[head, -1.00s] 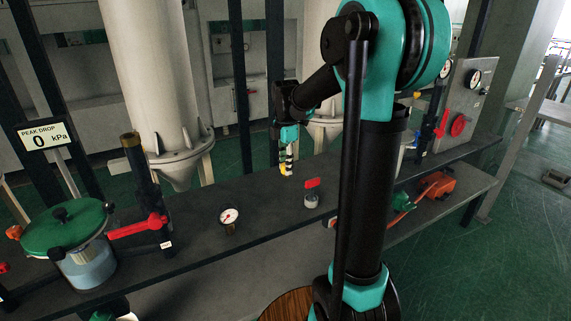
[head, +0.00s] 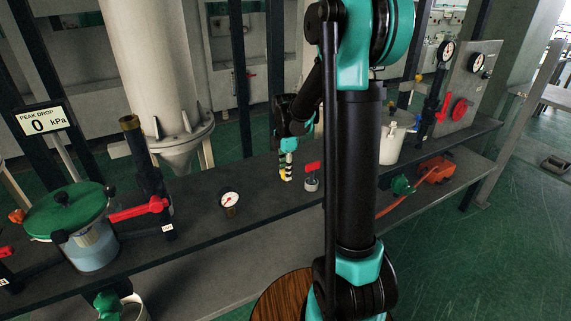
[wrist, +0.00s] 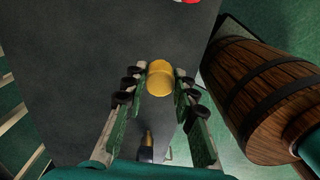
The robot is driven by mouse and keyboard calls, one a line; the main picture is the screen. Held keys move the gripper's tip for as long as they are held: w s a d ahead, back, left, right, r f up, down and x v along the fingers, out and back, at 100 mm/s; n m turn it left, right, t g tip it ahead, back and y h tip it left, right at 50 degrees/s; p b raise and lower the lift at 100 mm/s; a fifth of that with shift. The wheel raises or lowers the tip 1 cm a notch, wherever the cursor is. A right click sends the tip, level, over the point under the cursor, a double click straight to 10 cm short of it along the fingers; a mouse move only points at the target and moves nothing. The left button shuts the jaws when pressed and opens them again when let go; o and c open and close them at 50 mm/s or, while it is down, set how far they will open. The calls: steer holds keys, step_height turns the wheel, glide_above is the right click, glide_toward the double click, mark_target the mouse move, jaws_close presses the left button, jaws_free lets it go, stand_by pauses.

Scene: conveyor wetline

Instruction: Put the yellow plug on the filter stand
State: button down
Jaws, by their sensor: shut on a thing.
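In the head view the plug is only a tiny yellow spot at the fingertips. It appears slightly above the bench, but the gap cannot be told. I cannot tell for sure which fixture is the filter stand.
A small round gauge (head: 230,201) stands left of my gripper. Farther left are a red lever (head: 138,210) and a green-lidded jar (head: 66,215). A white bucket (head: 392,145) and a gauge panel (head: 475,85) are at the right.

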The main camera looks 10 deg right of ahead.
steer(key=shift+f, duration=2.65)
steer(key=shift+f, duration=0.5)
steer(key=c, duration=1.1)
jaws_free()
steer(key=shift+c, duration=0.2)
step_height(320, 180, up, 12)
steer(key=shift+f, duration=0.1)
